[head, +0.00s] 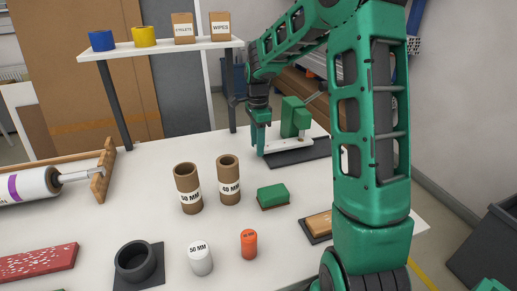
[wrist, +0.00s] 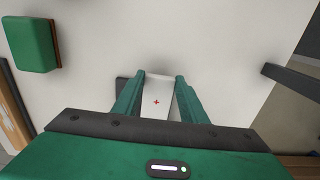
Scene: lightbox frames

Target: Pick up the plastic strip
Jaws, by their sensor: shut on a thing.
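My gripper (wrist: 158,88) shows in the wrist view with its two green fingers on either side of a pale, whitish strip (wrist: 158,98). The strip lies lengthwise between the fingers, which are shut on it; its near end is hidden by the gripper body. I take it to be the plastic strip. In the head view my gripper (head: 262,138) points down at the back of the white table, just left of a green press-like device (head: 295,118).
A green block (head: 272,195) and two cardboard tubes (head: 187,190) stand in front of my gripper. A shelf (head: 165,48) with tape rolls and boxes is behind left. A dark post (wrist: 290,76) shows at right in the wrist view. Bare table (head: 130,195) lies left of the tubes.

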